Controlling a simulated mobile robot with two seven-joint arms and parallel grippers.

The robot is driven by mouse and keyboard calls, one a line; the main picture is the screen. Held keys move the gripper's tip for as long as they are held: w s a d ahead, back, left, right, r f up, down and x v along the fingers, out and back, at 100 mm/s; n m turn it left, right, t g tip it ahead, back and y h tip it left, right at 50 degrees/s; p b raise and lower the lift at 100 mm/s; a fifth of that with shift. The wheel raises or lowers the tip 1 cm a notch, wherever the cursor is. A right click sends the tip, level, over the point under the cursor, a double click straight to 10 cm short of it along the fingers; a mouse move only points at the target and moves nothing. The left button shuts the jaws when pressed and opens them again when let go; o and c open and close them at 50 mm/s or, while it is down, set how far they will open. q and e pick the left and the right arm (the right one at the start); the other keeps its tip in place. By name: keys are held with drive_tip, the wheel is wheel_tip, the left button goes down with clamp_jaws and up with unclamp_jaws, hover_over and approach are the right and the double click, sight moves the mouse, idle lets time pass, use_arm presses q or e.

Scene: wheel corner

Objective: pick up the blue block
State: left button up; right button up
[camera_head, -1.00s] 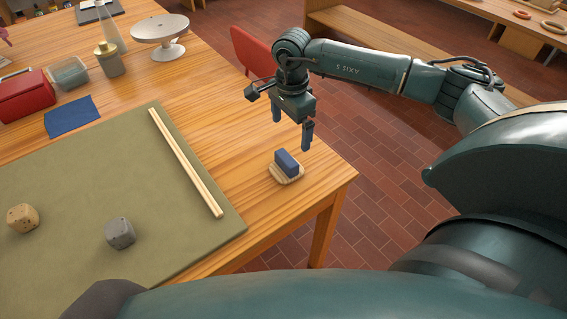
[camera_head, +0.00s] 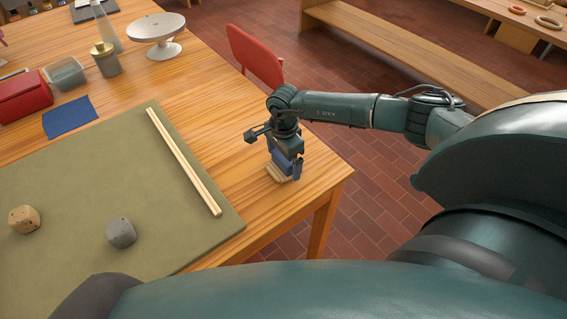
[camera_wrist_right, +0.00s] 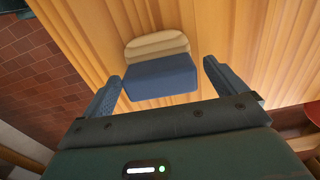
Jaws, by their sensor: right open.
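My right gripper (camera_wrist_right: 160,82) is open, with one finger on each side of the block and gaps to both. In the head view my right gripper (camera_head: 285,165) is low over the dish (camera_head: 277,174) and hides most of the block. My left gripper is not in view.
An olive mat (camera_head: 75,185) covers the near left of the table, with two pale sticks (camera_head: 183,160), a tan die (camera_head: 24,219) and a grey die (camera_head: 121,233). A white pedestal dish (camera_head: 157,30) stands at the back. A red chair (camera_head: 255,57) is beyond the table's edge.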

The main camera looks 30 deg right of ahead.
drive_tip(key=c, duration=1.1)
wheel_tip(320, 180, up, 10)
drive_tip(key=shift+r+b, duration=0.1)
drive_tip(key=shift+b, duration=0.4)
